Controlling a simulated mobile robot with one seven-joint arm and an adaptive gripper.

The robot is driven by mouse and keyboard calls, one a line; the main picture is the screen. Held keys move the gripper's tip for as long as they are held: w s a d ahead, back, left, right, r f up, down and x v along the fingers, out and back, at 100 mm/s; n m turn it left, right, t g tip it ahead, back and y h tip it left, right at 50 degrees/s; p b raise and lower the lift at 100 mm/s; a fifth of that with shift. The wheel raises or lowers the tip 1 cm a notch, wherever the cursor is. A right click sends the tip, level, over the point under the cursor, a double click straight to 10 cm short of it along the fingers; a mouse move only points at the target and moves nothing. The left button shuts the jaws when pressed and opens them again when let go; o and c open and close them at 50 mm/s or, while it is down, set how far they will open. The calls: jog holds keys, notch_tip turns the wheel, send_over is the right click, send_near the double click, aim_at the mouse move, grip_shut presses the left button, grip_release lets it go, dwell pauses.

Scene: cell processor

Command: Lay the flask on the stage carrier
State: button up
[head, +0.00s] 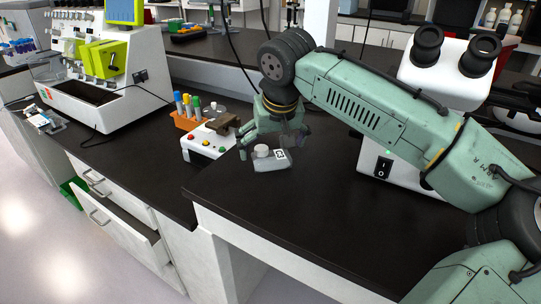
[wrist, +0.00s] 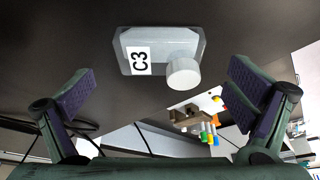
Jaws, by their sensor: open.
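The flask (head: 272,163) is a flat grey, see-through body with a white cap. It lies on the black counter below my gripper (head: 270,147). The wrist view shows the flask (wrist: 170,40) with a white label reading C3 and its cap toward the lower right. My gripper (wrist: 163,92) is open, its two dark-padded fingers wide apart. Nothing is between the pads, and the flask lies beyond the fingertips in that view. I cannot make out the stage carrier for certain; my arm covers part of the microscope (head: 449,70) at the right.
A white device (head: 207,146) with coloured buttons and a brown clamp stands left of the flask. Behind it is an orange rack (head: 184,121) of colour-capped tubes. A large white machine (head: 105,75) stands at the far left. The counter in front of the flask is clear.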

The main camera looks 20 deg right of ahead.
aim_at(271, 156)
jog(key=shift+x, duration=1.3)
jog(key=shift+c, duration=0.4)
jog(key=c, duration=1.3)
